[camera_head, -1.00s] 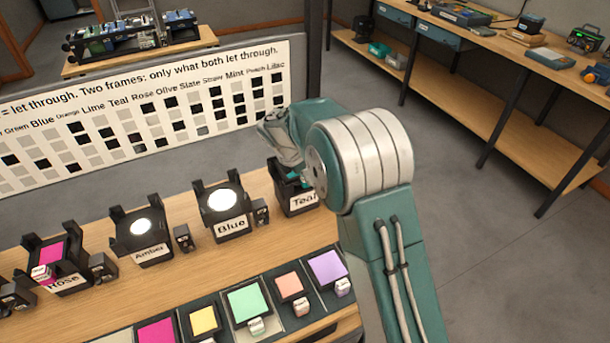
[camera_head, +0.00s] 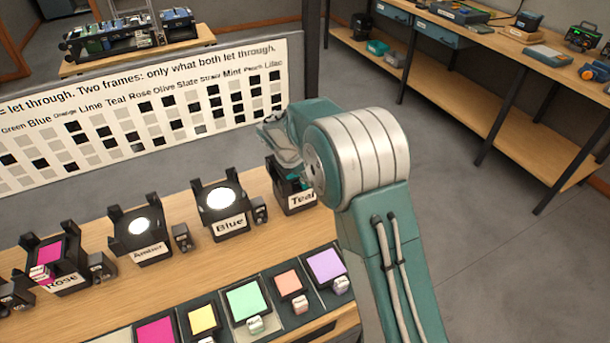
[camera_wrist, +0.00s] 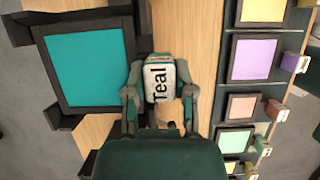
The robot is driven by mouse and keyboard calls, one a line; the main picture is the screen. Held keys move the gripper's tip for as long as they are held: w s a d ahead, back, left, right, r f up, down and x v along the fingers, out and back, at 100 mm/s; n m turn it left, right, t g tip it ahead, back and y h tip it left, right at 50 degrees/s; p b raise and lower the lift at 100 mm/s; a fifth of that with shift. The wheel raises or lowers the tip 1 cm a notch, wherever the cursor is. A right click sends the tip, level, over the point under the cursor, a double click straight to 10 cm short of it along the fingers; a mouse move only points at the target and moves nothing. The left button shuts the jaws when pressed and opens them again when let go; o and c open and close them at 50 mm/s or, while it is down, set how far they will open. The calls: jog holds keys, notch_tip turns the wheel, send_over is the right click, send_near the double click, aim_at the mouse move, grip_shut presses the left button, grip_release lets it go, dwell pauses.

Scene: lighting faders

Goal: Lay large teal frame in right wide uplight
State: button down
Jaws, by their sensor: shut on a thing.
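The large teal frame (camera_wrist: 90,62), a teal pane in a black border, fills the left of the wrist view. Its pale handle block reads "Teal" (camera_wrist: 160,80). My gripper (camera_wrist: 161,96) has its fingers on both sides of that block and is shut on it. The frame lies over the black uplight, whose brackets (camera_wrist: 62,122) show around its edges. In the head view this rightmost uplight, labelled "Teal" (camera_head: 301,199), is partly hidden behind my arm. I cannot tell whether the frame rests fully on it.
Lit uplights labelled "Blue" (camera_head: 221,207) and "Amber" (camera_head: 141,232) stand to the left, then one labelled "Rose" (camera_head: 62,268) with a magenta pane. A rack with mint (camera_head: 247,301), peach and lilac (camera_head: 326,265) frames lies in front. A chart board (camera_head: 150,110) stands behind.

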jog(key=shift+f, duration=0.75)
jog(key=shift+c, duration=1.8)
grip_release()
jog(key=w+d+r+v, duration=0.1)
jog(key=d+v, duration=0.1)
jog(key=v, duration=1.6)
jog(key=shift+r, duration=0.15)
